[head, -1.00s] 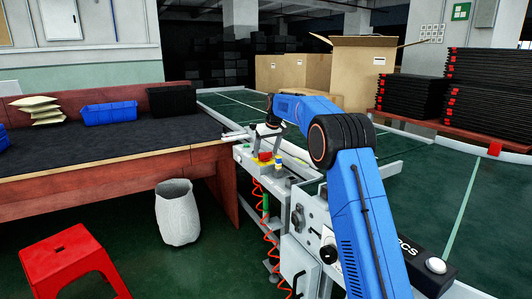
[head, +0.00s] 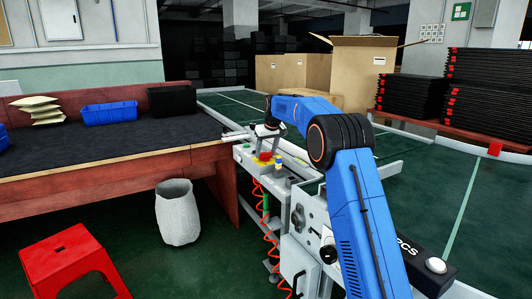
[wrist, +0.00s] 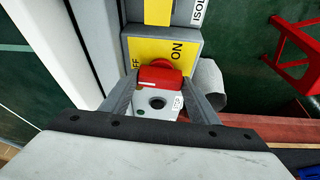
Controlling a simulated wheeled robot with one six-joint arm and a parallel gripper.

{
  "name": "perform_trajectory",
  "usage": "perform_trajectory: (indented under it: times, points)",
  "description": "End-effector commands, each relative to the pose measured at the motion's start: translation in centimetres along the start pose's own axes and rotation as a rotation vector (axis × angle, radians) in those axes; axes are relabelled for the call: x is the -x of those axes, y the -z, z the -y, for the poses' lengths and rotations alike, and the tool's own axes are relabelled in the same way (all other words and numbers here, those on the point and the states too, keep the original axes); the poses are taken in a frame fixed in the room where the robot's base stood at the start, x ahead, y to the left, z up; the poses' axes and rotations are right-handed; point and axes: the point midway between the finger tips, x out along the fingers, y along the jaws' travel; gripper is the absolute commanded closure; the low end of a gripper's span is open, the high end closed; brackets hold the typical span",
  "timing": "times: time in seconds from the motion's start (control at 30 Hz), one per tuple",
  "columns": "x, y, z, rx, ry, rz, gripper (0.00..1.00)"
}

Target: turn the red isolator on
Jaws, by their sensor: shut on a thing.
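The red isolator handle (wrist: 160,78) sits on a yellow plate (wrist: 176,50) marked OFF at the left and ON at the right in the wrist view. My gripper (wrist: 160,88) has one finger on each side of the handle and is shut on it. The handle's pale mark is partly visible; its exact angle is hard to tell. In the head view the red handle (head: 265,156) is small, on the conveyor's near-side control ledge, with my gripper (head: 266,147) directly over it.
A grey-white panel with a dark round hole (wrist: 157,102) lies beside the plate. In the head view a dark-topped bench (head: 100,146) stands left, with a pale bin (head: 178,214) and red stool (head: 72,262) on the floor. The green conveyor belt (head: 440,190) curves behind my arm.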

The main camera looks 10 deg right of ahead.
Motion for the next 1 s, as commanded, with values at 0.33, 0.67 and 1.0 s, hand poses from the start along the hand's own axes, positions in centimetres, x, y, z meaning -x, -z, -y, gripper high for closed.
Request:
perform_trajectory:
  times: [0.33, 0.67, 1.0]
  points:
    - [-0.03, 0.05, 0.34, -0.237, -0.100, 0.000, 0.68]
    - [-0.11, 0.16, 0.53, -0.529, -0.220, 0.000, 0.68]
    - [-0.16, 0.38, 0.67, -0.828, -0.344, -0.001, 0.68]
